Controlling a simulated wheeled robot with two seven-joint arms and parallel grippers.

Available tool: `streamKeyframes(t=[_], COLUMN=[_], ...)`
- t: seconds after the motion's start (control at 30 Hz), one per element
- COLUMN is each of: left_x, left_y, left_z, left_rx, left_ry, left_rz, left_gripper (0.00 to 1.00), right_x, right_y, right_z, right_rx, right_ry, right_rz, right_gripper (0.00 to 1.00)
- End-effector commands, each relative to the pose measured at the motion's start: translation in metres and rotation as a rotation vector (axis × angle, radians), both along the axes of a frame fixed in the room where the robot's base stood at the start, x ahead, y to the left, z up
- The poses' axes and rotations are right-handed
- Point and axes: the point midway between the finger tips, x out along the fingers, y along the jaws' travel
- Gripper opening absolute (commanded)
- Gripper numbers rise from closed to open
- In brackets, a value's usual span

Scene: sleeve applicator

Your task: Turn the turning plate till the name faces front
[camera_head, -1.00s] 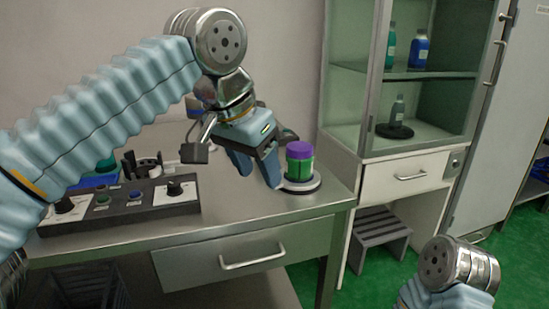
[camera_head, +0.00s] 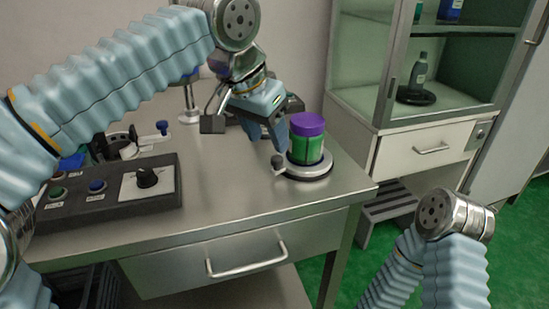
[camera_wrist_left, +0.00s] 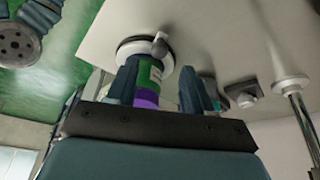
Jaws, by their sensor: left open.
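No name is readable on the label. My left gripper (camera_head: 280,138) is open, just left of the jar and above the knob. In the left wrist view the plate (camera_wrist_left: 130,47), knob (camera_wrist_left: 159,43) and jar (camera_wrist_left: 150,72) show beyond the spread fingers (camera_wrist_left: 160,92). Contact is unclear. My right gripper is out of view.
A control box (camera_head: 110,195) with dials and buttons sits on the left of the bench (camera_head: 230,205). A cabinet (camera_head: 425,150) holding bottles stands behind right. The bench between box and plate is clear.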

Motion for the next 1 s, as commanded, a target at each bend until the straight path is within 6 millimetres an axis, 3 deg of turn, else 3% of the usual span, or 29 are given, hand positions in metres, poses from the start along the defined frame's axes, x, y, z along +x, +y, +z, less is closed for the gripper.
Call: streamKeyframes(t=[0.1,0.3,0.7,1.0], left_x=[0.008,0.016,0.019,0.019], left_y=[-0.006,-0.012,-0.014,-0.014], left_z=[-0.026,-0.050,-0.056,-0.056], left_rx=[0.001,0.001,-0.001,-0.001], left_ry=[0.003,0.001,-0.001,-0.001], left_rz=[0.000,-0.001,0.000,0.000], left_gripper=[0.51,0.51,0.50,0.04], right_x=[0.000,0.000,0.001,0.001], right_y=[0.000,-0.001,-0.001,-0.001], right_z=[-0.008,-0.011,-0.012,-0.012], right_rx=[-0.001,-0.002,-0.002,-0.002], right_ry=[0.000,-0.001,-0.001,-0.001], right_rz=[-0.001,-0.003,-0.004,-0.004], right_gripper=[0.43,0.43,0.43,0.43])
